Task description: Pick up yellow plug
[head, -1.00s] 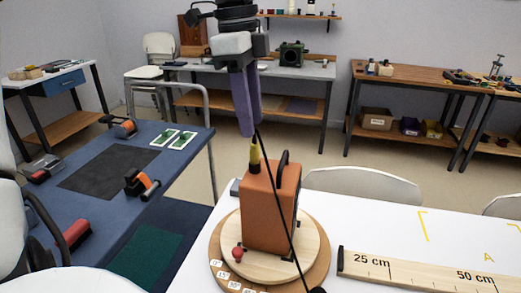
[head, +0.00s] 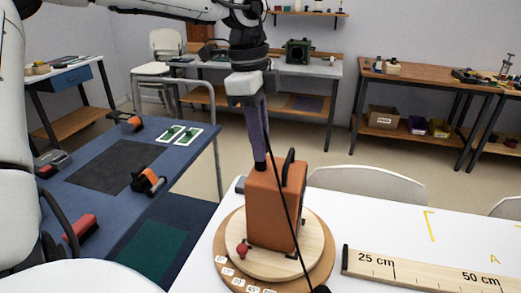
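An orange speaker box (head: 272,210) with a black handle stands on a round wooden turntable (head: 232,262) on the white table. My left gripper (head: 260,162) points straight down at the top left of the box, its purple fingers reaching the top surface. The yellow plug is not visible now; the fingers cover the place where it stood. The fingers overlap in this view, so I cannot tell whether they are shut on the plug. My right gripper is not in view.
A wooden ruler (head: 430,272) lies on the white table (head: 370,220) at the right. A small red ball (head: 242,249) sits at the turntable's front left. A blue table (head: 185,160) with tools and cards stands at the left. Chairs stand behind the white table.

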